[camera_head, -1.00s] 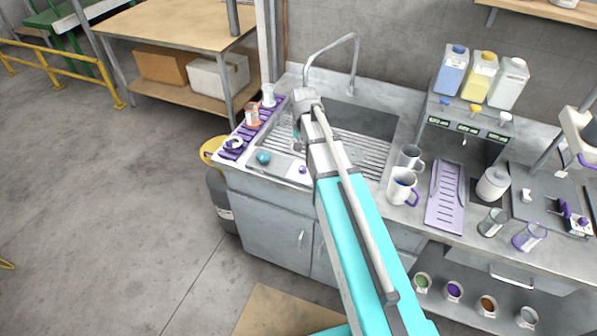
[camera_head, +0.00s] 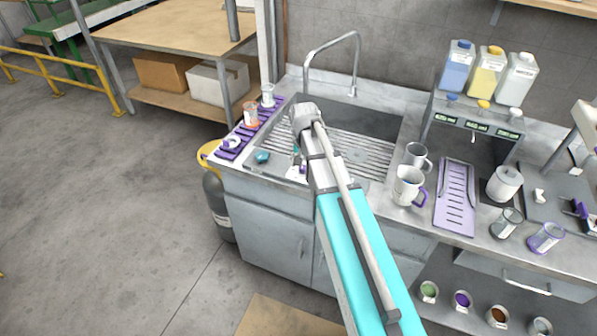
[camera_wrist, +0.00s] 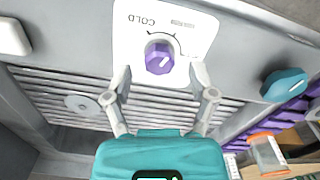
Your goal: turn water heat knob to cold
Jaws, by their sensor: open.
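The water heat knob (camera_wrist: 159,58) is purple with a white pointer line and sits on a white dial plate (camera_wrist: 128,24). The plate carries the upside-down word COLD at its upper left in the wrist view, a curved scale and a second label too small to read. The pointer line slants to the lower right, away from COLD. My gripper (camera_wrist: 160,76) is open above the plate, with one finger on each side of the knob's near edge. In the head view my arm hides most of my gripper and part of the plate.
The ribbed sink drainer (camera_head: 350,152) and tall faucet (camera_head: 333,60) lie behind. Cups on a purple rack (camera_head: 233,143) stand left, and mugs (camera_head: 409,186) stand right on the counter.

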